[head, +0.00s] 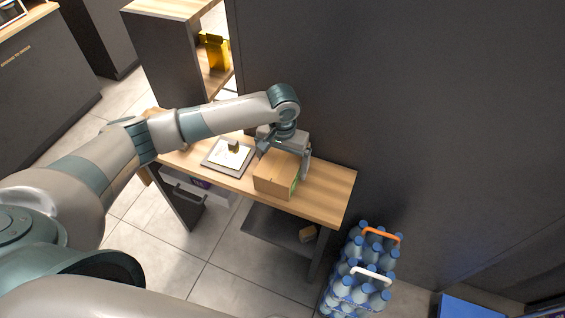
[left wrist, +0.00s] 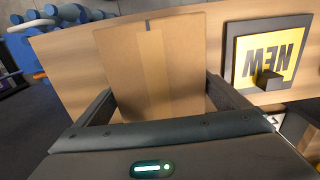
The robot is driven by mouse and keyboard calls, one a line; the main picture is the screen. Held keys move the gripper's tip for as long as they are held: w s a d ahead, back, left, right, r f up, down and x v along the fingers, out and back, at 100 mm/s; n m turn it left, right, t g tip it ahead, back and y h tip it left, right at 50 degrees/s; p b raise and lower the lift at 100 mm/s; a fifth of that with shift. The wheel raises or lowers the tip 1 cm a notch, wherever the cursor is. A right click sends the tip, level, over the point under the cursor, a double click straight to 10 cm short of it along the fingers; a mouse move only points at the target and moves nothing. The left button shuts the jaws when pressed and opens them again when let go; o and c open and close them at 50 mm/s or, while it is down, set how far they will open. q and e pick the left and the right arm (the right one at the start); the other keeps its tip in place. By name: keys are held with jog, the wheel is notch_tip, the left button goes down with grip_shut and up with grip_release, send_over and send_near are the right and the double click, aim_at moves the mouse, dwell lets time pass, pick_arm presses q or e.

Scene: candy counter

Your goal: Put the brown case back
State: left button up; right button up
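The brown case (head: 277,174), a plain cardboard-coloured box with a green patch on its right side, is at the front of the wooden counter (head: 334,190). In the left wrist view the brown case (left wrist: 152,68) fills the space between the fingers, with a tape strip down its face. My left gripper (head: 284,157) reaches down over it, one finger on either side. In the left wrist view my left gripper (left wrist: 160,85) has its fingers close against the case's edges. Whether they press on it is hidden. My right gripper is out of view.
A grey-framed tablet with a yellow NEW sign (left wrist: 268,56) lies left of the case; it also shows in the head view (head: 228,157). A small box (head: 307,233) sits on the lower shelf (head: 270,228). Bottle packs (head: 357,285) stand on the floor at right. A dark wall rises behind.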

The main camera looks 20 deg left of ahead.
pick_arm(q)
jog(key=shift+r, duration=0.1)
jog(key=shift+r, duration=0.5)
notch_tip(320, 180, up, 10)
jog(key=shift+b, duration=1.2)
jog(key=shift+r, duration=0.55)
